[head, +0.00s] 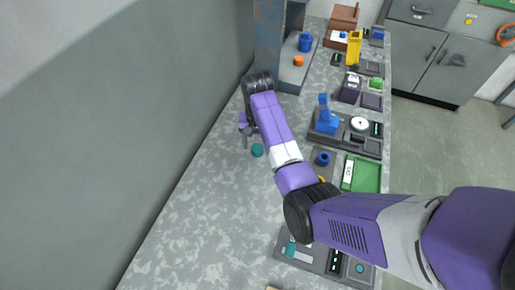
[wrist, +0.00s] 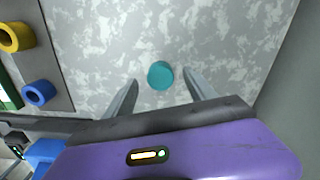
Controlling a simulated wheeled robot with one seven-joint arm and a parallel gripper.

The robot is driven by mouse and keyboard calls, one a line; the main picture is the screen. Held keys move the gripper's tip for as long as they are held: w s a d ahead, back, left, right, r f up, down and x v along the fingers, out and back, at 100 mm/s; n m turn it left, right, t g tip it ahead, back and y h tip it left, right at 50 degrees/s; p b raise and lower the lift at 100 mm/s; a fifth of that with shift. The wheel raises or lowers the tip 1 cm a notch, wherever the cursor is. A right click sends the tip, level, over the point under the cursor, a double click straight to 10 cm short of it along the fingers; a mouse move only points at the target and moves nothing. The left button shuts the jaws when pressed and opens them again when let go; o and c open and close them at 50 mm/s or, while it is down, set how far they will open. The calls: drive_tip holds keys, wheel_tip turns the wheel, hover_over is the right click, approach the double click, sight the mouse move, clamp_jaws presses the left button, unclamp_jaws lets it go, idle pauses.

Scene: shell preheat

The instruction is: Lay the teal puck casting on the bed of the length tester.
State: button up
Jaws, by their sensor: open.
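The teal puck casting (head: 257,150) stands alone on the mottled grey bench, just right of my gripper in the head view. My gripper (head: 244,136) is open and empty above the bench. In the wrist view the puck (wrist: 160,75) appears in the gap between the two open fingers (wrist: 161,84), apart from both. I cannot tell for certain which station is the length tester. A grey station (head: 318,257) at the bottom of the head view has a dark display and a teal piece (head: 290,249) on it, partly hidden by my arm.
A blue press with a white dial (head: 360,124), a green tray (head: 365,175) and blue and yellow rings (wrist: 38,92) line the bench's right side. A grey-blue frame (head: 268,40) stands at the back. A wall borders the left. The bench's front left is clear.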

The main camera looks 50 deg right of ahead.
sight(257, 150)
drive_tip(key=shift+f, duration=1.35)
clamp_jaws()
drive_tip(key=shift+r, duration=0.2)
